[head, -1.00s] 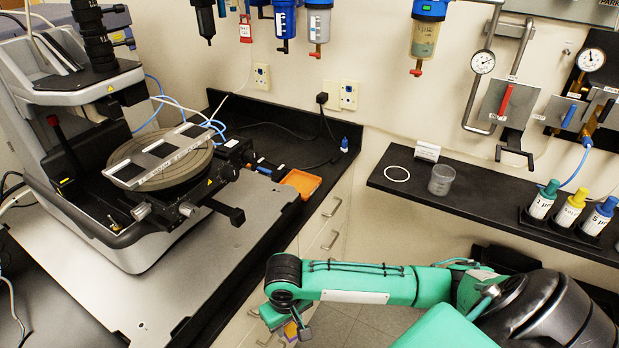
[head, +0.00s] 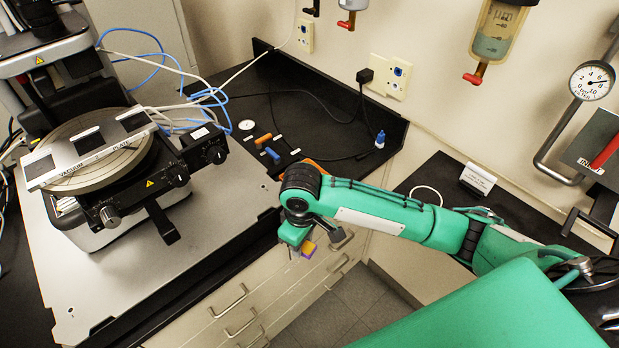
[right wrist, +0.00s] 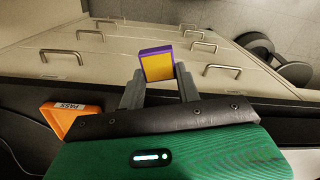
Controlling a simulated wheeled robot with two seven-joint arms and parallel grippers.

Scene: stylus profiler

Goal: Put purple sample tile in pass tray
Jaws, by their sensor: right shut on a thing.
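The purple sample tile (right wrist: 164,63) shows a yellow face and a purple rim in the right wrist view. My right gripper (right wrist: 160,80) is shut on it, with one finger at each side. In the head view the tile (head: 308,249) is small below my right wrist, held in front of the drawer fronts and beyond the bench edge. The pass tray (right wrist: 73,120) is orange with a PASS label, at the left in the right wrist view. In the head view my arm hides most of the tray. My left gripper is not in view.
The profiler stage with its vacuum plate (head: 90,150) stands at the left. Small orange and blue items lie on the black bench (head: 262,110) behind the tray. Drawer handles (head: 229,302) stick out below. A side shelf (head: 430,180) is at the right.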

